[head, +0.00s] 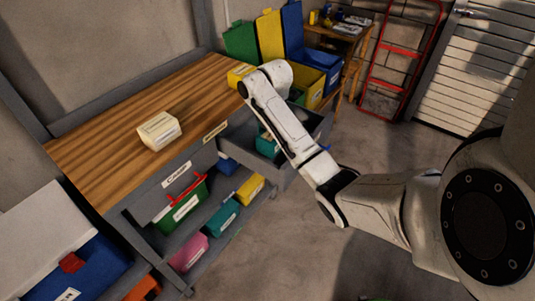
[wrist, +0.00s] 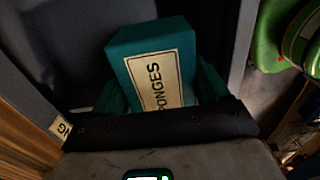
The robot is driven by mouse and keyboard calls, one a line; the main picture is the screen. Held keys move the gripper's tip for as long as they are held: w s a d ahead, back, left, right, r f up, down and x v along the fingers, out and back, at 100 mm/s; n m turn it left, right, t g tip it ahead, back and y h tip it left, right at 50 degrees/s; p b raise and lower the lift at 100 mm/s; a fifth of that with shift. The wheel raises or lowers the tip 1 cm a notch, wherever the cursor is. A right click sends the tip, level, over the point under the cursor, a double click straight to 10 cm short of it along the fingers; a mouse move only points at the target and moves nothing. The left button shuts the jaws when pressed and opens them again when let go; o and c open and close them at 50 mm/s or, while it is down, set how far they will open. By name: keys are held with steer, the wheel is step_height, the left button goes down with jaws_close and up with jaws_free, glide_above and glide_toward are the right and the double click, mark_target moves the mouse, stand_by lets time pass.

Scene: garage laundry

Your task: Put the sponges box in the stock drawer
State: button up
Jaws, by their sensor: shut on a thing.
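Grey drawer walls (wrist: 240,45) surround the box in the wrist view. In the head view the open grey drawer (head: 286,172) sticks out from the bench's right part, with a teal patch visible inside beside my arm. Whether the box touches the drawer floor cannot be told.
A cream box (head: 159,131) sits on the wooden bench top (head: 105,155). Shelves below hold green, pink, teal and yellow containers. A white-lidded blue cooler (head: 85,270) stands at the left. Colored lidded bins (head: 270,35) stand behind the drawer. The floor at the right is clear.

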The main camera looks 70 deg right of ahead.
steer(key=w+f, duration=0.1)
steer(key=w+d+f, duration=0.1)
steer(key=f, duration=0.2)
steer(key=shift+w+d, duration=0.4)
steer(key=shift+f, duration=1.45)
steer(key=shift+f, duration=0.1)
steer(key=o, duration=1.1)
step_height(320, 180, up, 11)
steer(key=shift+r+p, duration=0.15)
steer(key=shift+p, duration=1)
steer(key=shift+r+p, duration=0.45)
